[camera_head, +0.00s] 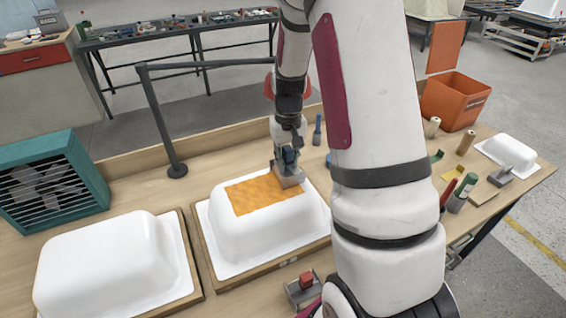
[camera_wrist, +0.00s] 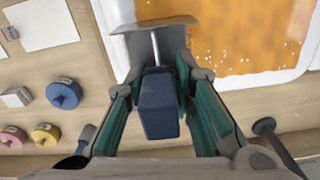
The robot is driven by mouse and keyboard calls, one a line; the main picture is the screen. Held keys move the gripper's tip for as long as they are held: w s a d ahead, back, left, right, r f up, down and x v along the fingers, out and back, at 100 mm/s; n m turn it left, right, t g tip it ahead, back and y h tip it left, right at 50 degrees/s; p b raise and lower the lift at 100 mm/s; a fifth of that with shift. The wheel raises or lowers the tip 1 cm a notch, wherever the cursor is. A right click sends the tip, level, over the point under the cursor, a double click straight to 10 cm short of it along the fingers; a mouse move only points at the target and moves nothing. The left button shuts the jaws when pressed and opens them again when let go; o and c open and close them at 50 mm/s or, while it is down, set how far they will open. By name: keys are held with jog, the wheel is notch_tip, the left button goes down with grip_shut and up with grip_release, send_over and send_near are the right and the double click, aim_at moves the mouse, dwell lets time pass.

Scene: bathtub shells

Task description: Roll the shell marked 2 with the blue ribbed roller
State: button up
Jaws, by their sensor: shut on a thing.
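My gripper (camera_wrist: 158,105) is shut on the blue block handle of a tool (camera_wrist: 158,118) with a wide grey head (camera_wrist: 150,27). I cannot see ribs on it. In the head view my gripper (camera_head: 287,158) holds the grey head at the right end of an orange patch (camera_head: 262,193) on top of the middle white shell (camera_head: 232,238). Whether the head touches the patch is hard to tell. In the wrist view the patch (camera_wrist: 235,35) has pale specks. Another white shell (camera_head: 98,262) stands at the left, bare. No number is readable on either shell.
A dark post (camera_head: 158,120) with a horizontal arm stands behind the shells. A teal fan box (camera_head: 50,182) stands at the left. Bottles, rollers and a small white shell (camera_head: 510,152) crowd the right.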

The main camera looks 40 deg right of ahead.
jog(key=shift+s+d, duration=0.2)
jog(key=shift+d, duration=1)
jog(key=shift+a+f, duration=0.1)
jog(key=shift+a, duration=0.05)
jog(key=shift+w+a+p, duration=0.15)
jog(key=shift+w+a, duration=0.1)
jog(key=shift+a, duration=1.15)
jog(key=shift+w+a+p, duration=0.15)
jog(key=shift+w+a, duration=0.05)
jog(key=shift+a, duration=1.2)
jog(key=shift+w+a+p, duration=0.15)
jog(key=shift+w+a, duration=0.1)
jog(key=shift+a, duration=1.15)
jog(key=shift+w+a, duration=0.45)
jog(key=shift+a, duration=1.5)
jog(key=shift+w+a, duration=0.45)
jog(key=shift+a, duration=1.5)
jog(key=shift+w+a, duration=0.45)
jog(key=shift+a, duration=1.5)
jog(key=shift+r, duration=0.25)
jog(key=shift+r+p, duration=1.15)
jog(key=shift+r, duration=1.8)
